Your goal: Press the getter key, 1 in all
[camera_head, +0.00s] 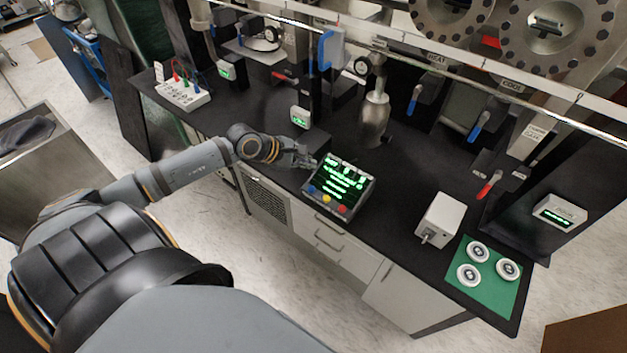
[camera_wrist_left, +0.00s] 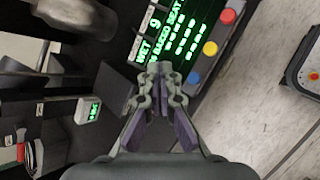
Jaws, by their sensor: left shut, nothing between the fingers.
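A dark control box (camera_head: 352,202) with a lit green text screen stands near the bench's front edge. Blue, yellow and red buttons line its front. It also shows in the left wrist view (camera_wrist_left: 203,20), with the red button (camera_wrist_left: 228,16), yellow button (camera_wrist_left: 210,48) and blue button (camera_wrist_left: 193,78). Small labelled tiles run along the screen's far side. I cannot read which key is the getter key. My left gripper (camera_head: 308,162) is at the box's left end; in the wrist view its fingertips (camera_wrist_left: 158,68) are together, over the screen's edge. Contact is unclear. My right gripper is not in view.
A steel vessel (camera_head: 375,118) stands behind the box. A small green readout (camera_head: 300,117) stands behind my left gripper. A white box (camera_head: 440,218) and a green mat (camera_head: 482,289) with several white round parts are on the right. Bare bench lies between.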

